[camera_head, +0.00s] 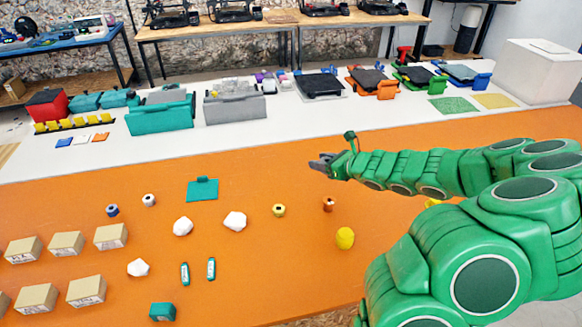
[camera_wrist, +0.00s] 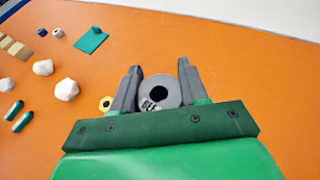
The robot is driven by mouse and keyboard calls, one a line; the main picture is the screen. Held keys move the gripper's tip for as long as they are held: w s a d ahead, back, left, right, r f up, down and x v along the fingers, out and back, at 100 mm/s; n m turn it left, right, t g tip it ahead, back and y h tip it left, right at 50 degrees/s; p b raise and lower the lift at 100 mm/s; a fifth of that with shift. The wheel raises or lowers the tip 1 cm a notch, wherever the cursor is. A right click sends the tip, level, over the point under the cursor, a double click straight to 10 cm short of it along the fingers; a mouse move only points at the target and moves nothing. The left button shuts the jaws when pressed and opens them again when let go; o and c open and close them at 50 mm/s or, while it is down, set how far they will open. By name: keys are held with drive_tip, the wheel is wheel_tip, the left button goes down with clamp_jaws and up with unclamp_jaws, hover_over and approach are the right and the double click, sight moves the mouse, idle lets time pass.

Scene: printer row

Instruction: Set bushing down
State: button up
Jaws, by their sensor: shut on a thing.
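The grey bushing (camera_wrist: 171,86), a ring with a dark round hole and a small dark printed label, sits between the two fingers of my gripper (camera_wrist: 160,68) in the wrist view. The fingers are shut on its sides. In the head view my gripper (camera_head: 318,163) is at the end of the outstretched green arm, over the far part of the orange table surface (camera_head: 250,255).
Smaller ring-shaped parts stand on the orange surface: blue (camera_head: 112,210), white (camera_head: 149,200), yellow (camera_head: 279,210) and orange-brown (camera_head: 328,205). White lumps (camera_head: 235,221), a yellow lump (camera_head: 345,238), a teal plate (camera_head: 202,190) and several boxes (camera_head: 66,244) lie around. Printers and trays line the white strip behind.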

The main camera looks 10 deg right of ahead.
drive_tip(key=a+n+g+y, duration=0.4)
drive_tip(key=a+n+g, duration=0.15)
drive_tip(key=a, duration=1.85)
hover_over(237, 183)
drive_tip(key=s, duration=0.2)
drive_tip(key=shift+t, duration=0.35)
drive_tip(key=f, duration=0.7)
drive_tip(key=shift+s+d+f, duration=0.15)
drive_tip(key=shift+d+f, duration=0.05)
drive_tip(key=shift+d, duration=0.05)
drive_tip(key=shift+w+a+f, duration=0.1)
drive_tip(key=shift+w+f, duration=0.6)
drive_tip(key=shift+f, duration=0.05)
drive_tip(key=shift+w+a+f, duration=0.1)
drive_tip(key=shift+w+f, duration=0.2)
drive_tip(key=shift+f, duration=1.55)
drive_tip(key=shift+f, duration=0.15)
